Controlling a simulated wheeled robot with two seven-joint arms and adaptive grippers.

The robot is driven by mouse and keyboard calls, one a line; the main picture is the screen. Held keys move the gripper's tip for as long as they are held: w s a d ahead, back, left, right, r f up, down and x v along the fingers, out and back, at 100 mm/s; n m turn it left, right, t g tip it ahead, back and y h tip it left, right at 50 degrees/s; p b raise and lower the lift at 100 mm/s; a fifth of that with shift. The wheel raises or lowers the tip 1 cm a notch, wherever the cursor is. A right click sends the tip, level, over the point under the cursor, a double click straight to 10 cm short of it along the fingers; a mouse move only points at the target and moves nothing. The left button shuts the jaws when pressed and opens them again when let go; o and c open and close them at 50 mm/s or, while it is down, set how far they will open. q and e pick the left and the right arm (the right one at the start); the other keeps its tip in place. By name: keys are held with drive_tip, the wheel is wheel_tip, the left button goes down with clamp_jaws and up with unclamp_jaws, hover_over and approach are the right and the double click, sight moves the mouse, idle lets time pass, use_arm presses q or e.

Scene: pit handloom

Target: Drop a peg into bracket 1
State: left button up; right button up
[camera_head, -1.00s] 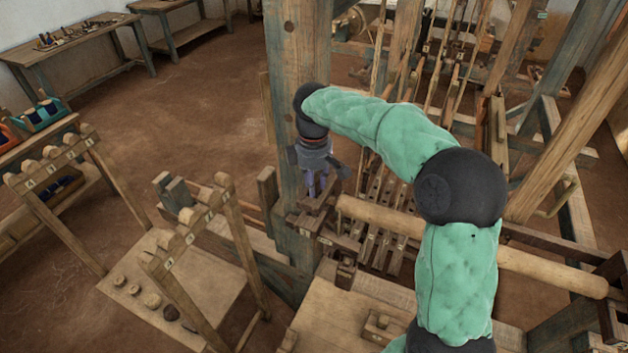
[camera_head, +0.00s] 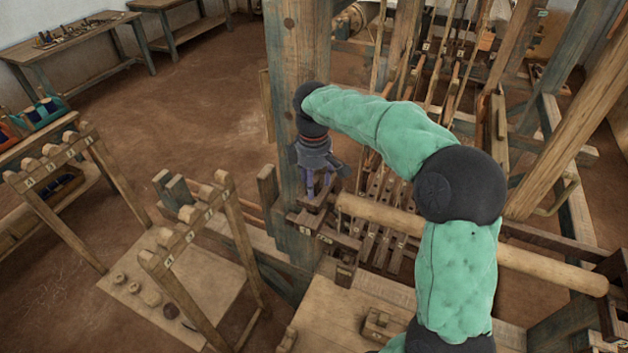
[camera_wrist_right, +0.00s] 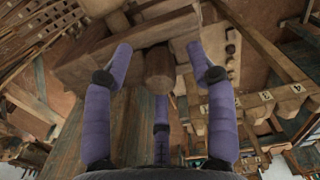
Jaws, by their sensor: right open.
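My right gripper (camera_head: 316,192) is at the loom's thick upright post, over a wooden bracket (camera_head: 312,217) with small labels below it. In the right wrist view, its purple fingers (camera_wrist_right: 165,62) are open and spread around a round wooden peg (camera_wrist_right: 159,72). The peg's end faces the camera, and the peg stands at a wooden block (camera_wrist_right: 115,45). How deep it sits is hidden, and I cannot read which bracket number this is. No clear finger contact with the peg shows. My left gripper is out of view.
A labelled wooden rack (camera_head: 185,238) with rounded pegs stands left of the post. Another labelled rack (camera_head: 48,160) is farther left. A long round beam (camera_head: 500,258) crosses to the right of my gripper. Bare floor (camera_head: 190,120) lies at the back left.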

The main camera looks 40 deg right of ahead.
wheel_tip(320, 180, up, 12)
idle(0.6)
drive_tip(key=shift+f, duration=0.1)
idle(0.5)
